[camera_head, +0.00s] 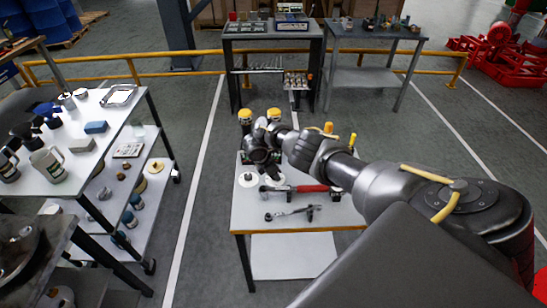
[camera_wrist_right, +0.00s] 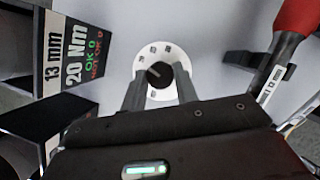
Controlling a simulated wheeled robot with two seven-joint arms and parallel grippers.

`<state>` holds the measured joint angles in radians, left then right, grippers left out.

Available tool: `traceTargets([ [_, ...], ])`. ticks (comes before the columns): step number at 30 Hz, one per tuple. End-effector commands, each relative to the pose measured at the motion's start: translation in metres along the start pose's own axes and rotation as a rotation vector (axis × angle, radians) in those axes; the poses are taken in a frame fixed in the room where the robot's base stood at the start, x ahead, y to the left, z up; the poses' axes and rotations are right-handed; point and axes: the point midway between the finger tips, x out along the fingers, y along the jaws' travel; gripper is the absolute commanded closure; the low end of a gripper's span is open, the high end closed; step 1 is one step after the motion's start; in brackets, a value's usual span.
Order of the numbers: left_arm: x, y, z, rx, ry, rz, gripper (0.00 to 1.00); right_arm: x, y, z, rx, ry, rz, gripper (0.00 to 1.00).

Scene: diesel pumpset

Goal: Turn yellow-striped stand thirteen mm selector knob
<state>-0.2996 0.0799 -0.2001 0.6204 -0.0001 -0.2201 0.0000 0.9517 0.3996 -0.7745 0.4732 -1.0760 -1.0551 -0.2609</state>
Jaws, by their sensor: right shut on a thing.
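The thirteen mm stand shows in the wrist view as a dark block with a "13 mm, 20 Nm" label (camera_wrist_right: 66,50) at upper left. Beside it lies a white round dial (camera_wrist_right: 153,50) with small marks and a black selector knob (camera_wrist_right: 155,75) at its middle. My right gripper (camera_wrist_right: 160,82) has a finger on each side of the knob and is shut on it. In the head view my right gripper (camera_head: 263,162) reaches down over the work table, and its hand hides the knob. My left gripper is not in view.
The work table (camera_head: 300,228) has a yellow front edge. A red-handled wrench (camera_head: 312,188) and a smaller ratchet (camera_head: 288,213) lie in front of my gripper. Yellow-topped objects (camera_head: 245,115) stand behind it. A crowded side table (camera_head: 75,160) stands at left.

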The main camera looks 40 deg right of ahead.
Motion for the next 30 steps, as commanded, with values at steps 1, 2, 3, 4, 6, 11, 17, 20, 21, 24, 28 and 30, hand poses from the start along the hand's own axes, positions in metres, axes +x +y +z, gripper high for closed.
traceTargets([
  [1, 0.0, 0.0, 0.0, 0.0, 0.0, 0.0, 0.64, 0.0, 0.0, 0.001, 0.002, -0.001, 0.0, 0.93],
  [2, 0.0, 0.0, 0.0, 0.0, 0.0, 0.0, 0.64, 0.0, 0.0, 0.001, 0.002, -0.001, 0.001, 0.93],
  [3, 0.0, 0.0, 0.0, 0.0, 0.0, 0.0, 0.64, 0.0, 0.0, 0.001, 0.001, -0.001, 0.001, 0.93],
  [4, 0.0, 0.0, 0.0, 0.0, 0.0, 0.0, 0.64, 0.0, 0.0, 0.001, 0.001, -0.001, 0.001, 0.93],
  [6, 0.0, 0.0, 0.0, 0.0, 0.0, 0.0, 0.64, 0.0, 0.0, 0.001, 0.001, -0.001, 0.001, 0.93],
  [11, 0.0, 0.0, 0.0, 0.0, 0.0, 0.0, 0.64, 0.0, 0.0, 0.001, 0.001, -0.001, 0.001, 0.55],
  [17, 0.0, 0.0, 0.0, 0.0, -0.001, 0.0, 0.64, 0.0, 0.0, 0.0, 0.0, 0.0, 0.001, 0.48],
  [20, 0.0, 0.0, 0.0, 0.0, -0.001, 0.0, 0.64, -0.001, 0.0, 0.0, -0.001, 0.0, 0.001, 0.48],
  [21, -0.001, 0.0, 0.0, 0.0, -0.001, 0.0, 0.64, -0.002, 0.0, 0.0, -0.001, 0.0, 0.001, 0.48],
  [24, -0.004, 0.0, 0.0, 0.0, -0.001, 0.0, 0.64, -0.01, 0.001, 0.0, -0.001, 0.001, 0.002, 0.48],
  [28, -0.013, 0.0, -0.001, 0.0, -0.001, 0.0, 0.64, -0.033, 0.002, 0.001, -0.002, 0.001, 0.005, 0.48],
  [30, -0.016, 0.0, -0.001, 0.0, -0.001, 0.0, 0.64, -0.048, 0.002, 0.001, -0.002, 0.003, 0.004, 0.48],
])
